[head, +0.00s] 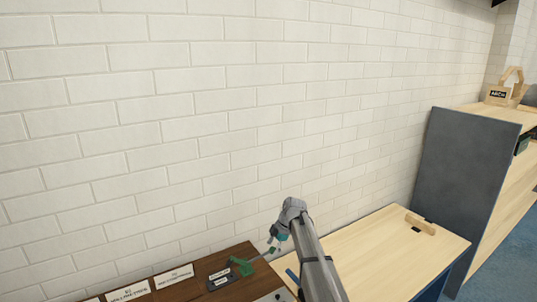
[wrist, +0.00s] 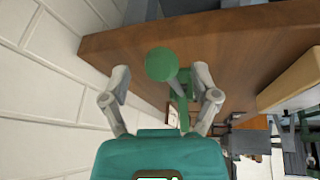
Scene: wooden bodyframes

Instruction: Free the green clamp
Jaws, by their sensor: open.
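The green clamp (head: 243,266) is at the dark brown wooden table (head: 205,268), near the wall, in the head view. In the wrist view the clamp (wrist: 160,64) shows a round green end and a bar running behind it. My gripper (head: 272,243) is just right of and above the clamp in the head view. In the wrist view my gripper (wrist: 162,80) is open, with one finger on each side of the clamp's round end. I see gaps between the fingers and the clamp. How the clamp is held on the table cannot be made out.
White cards (head: 173,276) and a black label (head: 219,279) are on the dark table. A light wooden table (head: 370,245) adjoins on the right, with a wooden block (head: 420,225) on it. A grey panel (head: 465,185) stands farther right. The brick wall (head: 200,130) is close behind.

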